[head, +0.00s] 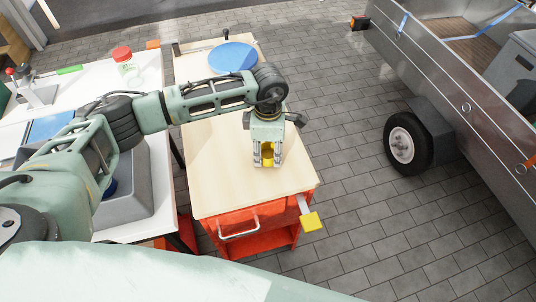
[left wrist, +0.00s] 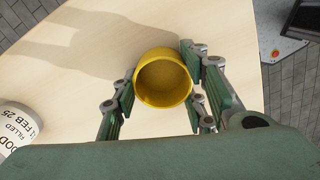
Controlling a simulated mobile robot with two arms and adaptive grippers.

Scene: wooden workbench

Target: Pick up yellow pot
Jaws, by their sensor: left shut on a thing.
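The yellow pot (left wrist: 163,78) is a round, open cup seen from above in the left wrist view. My left gripper (left wrist: 164,100) has its green-padded fingers on either side of it and is shut on it. In the head view the gripper (head: 267,162) points down over the pale wooden top of the red cart (head: 225,165). Only a little of the yellow pot (head: 267,153) shows between its fingers there. I cannot tell whether the pot touches the top or is just above it. My right gripper is not in view.
A white labelled container (left wrist: 18,125) lies at the left of the wrist view. A blue disc (head: 232,56) lies at the cart's far end. A white table with a red-capped jar (head: 126,66) stands left; a trailer (head: 440,85) stands right.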

